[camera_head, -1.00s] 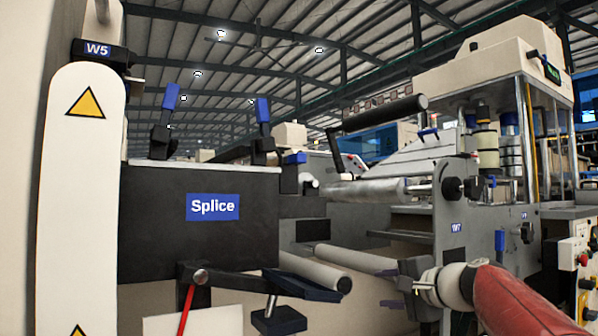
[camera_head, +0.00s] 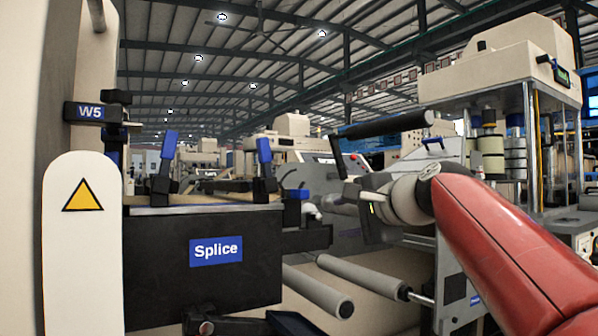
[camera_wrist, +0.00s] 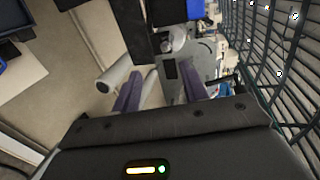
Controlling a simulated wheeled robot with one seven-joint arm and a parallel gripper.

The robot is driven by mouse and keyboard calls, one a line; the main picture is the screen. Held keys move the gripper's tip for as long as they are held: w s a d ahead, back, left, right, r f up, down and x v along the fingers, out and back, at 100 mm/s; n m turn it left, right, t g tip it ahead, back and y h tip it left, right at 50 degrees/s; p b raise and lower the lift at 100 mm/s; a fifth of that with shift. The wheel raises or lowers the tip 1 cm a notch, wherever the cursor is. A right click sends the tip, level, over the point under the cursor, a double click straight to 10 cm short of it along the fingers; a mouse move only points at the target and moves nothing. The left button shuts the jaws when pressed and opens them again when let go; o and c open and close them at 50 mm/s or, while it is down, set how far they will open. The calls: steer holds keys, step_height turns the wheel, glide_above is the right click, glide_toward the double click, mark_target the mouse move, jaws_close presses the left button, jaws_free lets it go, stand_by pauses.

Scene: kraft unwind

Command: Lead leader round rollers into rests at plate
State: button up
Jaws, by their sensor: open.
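The dark Splice plate (camera_head: 160,255) stands at left centre in the head view. Clamps with blue handles (camera_head: 265,152) rise from its top edge. Two grey rollers (camera_head: 318,292) (camera_head: 362,276) reach out below and right of it. My gripper (camera_head: 364,207) is right of the plate and above the rollers, at the end of my red arm. In the wrist view its purple fingers (camera_wrist: 160,88) are apart, with no leader seen between them. A pale roller (camera_wrist: 117,75) shows beyond the left finger. I cannot make out the leader in either current view.
The white W5 post (camera_head: 82,260) with a warning triangle closes off the left. A black bar handle (camera_head: 385,125) lies just above my gripper. A grey side panel (camera_head: 455,255) and a cream-topped machine (camera_head: 500,65) stand right, behind my arm.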

steer(key=s+a+r+p, duration=0.2)
steer(key=r+p, duration=0.2)
steer(key=r, duration=0.2)
steer(key=s+a+r+p, duration=0.1)
steer(key=a+r+p, duration=0.25)
steer(key=r, duration=0.25)
steer(key=b, duration=0.3)
glide_toward(305, 191)
steer(key=x, duration=0.4)
steer(key=shift+a+f, duration=0.1)
steer(key=shift+f, duration=0.3)
steer(key=p+x, duration=0.1)
steer(key=x, duration=0.4)
steer(key=p+x, duration=0.1)
steer(key=x, duration=0.2)
steer(key=shift+w+r+p, duration=0.15)
steer(key=shift+r+p, duration=0.15)
jaws_close()
